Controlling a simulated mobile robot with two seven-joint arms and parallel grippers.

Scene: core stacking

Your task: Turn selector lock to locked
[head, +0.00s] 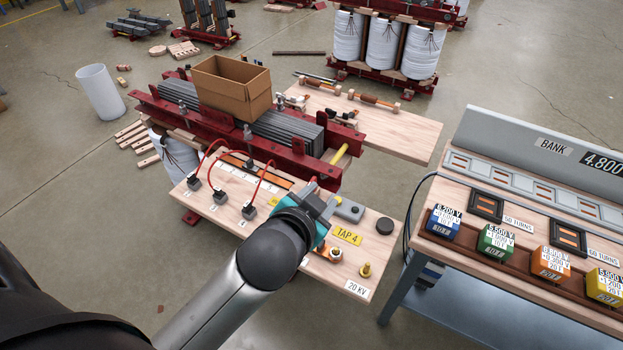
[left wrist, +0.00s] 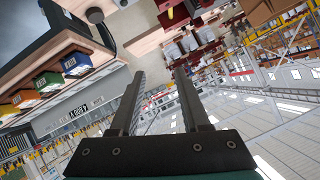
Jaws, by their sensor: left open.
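The wooden terminal board (head: 228,222) carries a yellow TAP 4 label (head: 347,235). A small grey fitting with a blue dot (head: 349,210) sits just behind the label, and a round black knob (head: 385,226) is to its right. I cannot tell for sure which part is the selector lock or how it is set. My left gripper (head: 322,203) is over the board, left of the grey fitting, and hides part of the board. In the left wrist view the two fingers of the gripper (left wrist: 160,75) are apart with nothing between them. My right gripper is not in view.
Red leads (head: 263,186) run from black clips on the board's left. Brass studs (head: 365,270) stand near its front edge. Behind are the red-framed core (head: 286,140) and a cardboard box (head: 232,88). A bench with coloured blocks (head: 495,240) stands right, across a narrow gap.

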